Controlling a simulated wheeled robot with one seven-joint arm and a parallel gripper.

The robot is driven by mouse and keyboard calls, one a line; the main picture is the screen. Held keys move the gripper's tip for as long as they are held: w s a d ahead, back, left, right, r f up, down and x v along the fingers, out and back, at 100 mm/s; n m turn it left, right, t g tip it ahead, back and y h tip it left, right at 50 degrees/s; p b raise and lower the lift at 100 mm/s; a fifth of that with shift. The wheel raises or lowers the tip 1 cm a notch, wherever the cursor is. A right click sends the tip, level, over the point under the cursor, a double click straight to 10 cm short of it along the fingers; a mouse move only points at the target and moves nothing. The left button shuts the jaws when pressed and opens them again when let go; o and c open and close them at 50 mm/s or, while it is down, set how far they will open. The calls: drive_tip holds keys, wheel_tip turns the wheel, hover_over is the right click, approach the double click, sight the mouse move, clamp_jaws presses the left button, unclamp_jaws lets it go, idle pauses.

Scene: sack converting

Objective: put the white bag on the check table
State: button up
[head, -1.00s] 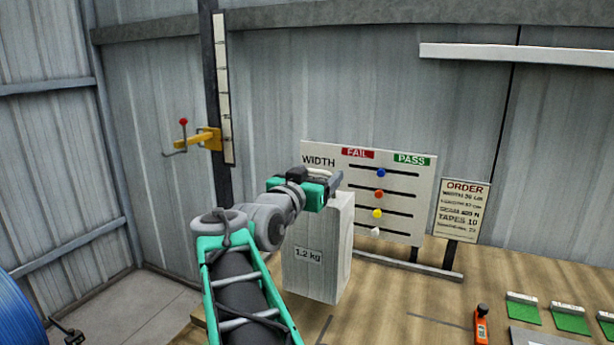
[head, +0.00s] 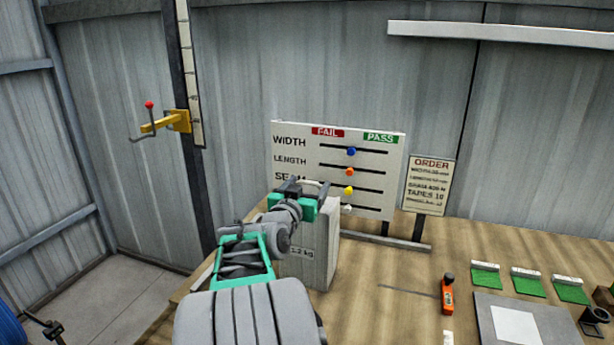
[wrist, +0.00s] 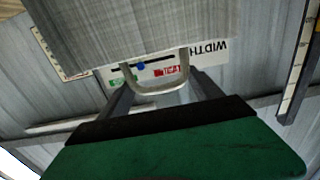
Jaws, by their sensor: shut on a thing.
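The white bag (head: 321,250) is a pale, box-shaped upright bag with a "1.2 kg" label and a handle on top. My gripper (head: 308,190) is shut on its handle, which also shows between the fingers in the wrist view (wrist: 160,88). The bag's body (wrist: 130,28) fills the top of the wrist view. The wooden check table (head: 390,275) lies under and around the bag in the head view. My arm hides the bag's left lower part. I cannot tell whether its bottom touches the table.
A WIDTH/LENGTH board (head: 300,128) with coloured knobs stands just behind the bag, with an ORDER sign (head: 430,187) to its right. An orange tool (head: 447,295), green pads (head: 528,287) and a grey plate (head: 490,330) lie at right. Bare table lies right of the bag.

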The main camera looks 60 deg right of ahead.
drive_tip(key=shift+r, duration=0.2)
drive_tip(key=o, duration=2.1)
drive_tip(key=shift+f, duration=0.2)
drive_tip(key=shift+a, duration=0.15)
